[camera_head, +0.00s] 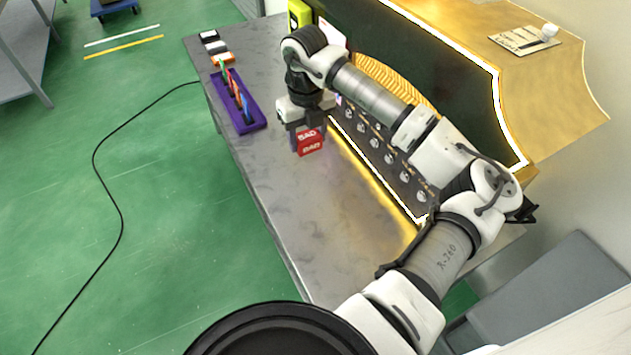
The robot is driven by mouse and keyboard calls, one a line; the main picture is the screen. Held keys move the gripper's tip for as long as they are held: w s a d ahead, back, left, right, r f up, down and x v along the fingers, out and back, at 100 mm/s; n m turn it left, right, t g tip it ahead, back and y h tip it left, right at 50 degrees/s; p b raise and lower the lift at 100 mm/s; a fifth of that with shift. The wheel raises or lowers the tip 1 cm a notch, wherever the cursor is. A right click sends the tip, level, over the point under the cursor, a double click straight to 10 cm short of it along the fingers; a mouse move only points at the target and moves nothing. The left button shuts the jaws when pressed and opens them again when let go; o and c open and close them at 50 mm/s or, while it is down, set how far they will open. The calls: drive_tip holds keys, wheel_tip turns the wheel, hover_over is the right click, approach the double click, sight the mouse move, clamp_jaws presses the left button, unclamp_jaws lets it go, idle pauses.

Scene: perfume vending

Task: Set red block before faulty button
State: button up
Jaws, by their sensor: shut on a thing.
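My gripper (306,130) points down over the metal table, in front of the vending panel. It is shut on the red block (310,148), which has "BAD" in white on its faces. I cannot tell whether the block touches the table top. The dark panel (372,150) carries rows of round buttons along the glowing front strip. Several buttons show to the right of the block; my arm and gripper hide others. I cannot tell which button is faulty.
A purple tray (252,123) with coloured items stands left on the metal table (290,215). Small dark, white and orange blocks (222,58) lie behind it. A yellow object (299,14) stands at the back. The table's front part is clear.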

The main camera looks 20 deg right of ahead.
sight(310, 196)
drive_tip(key=shift+w+d, duration=0.2)
drive_tip(key=shift+w, duration=0.1)
wheel_tip(310, 196, down, 20)
drive_tip(key=p, duration=0.3)
drive_tip(key=shift+p, duration=0.3)
drive_tip(key=shift+f, duration=0.15)
drive_tip(key=o, duration=1)
drive_tip(key=shift+r, duration=0.2)
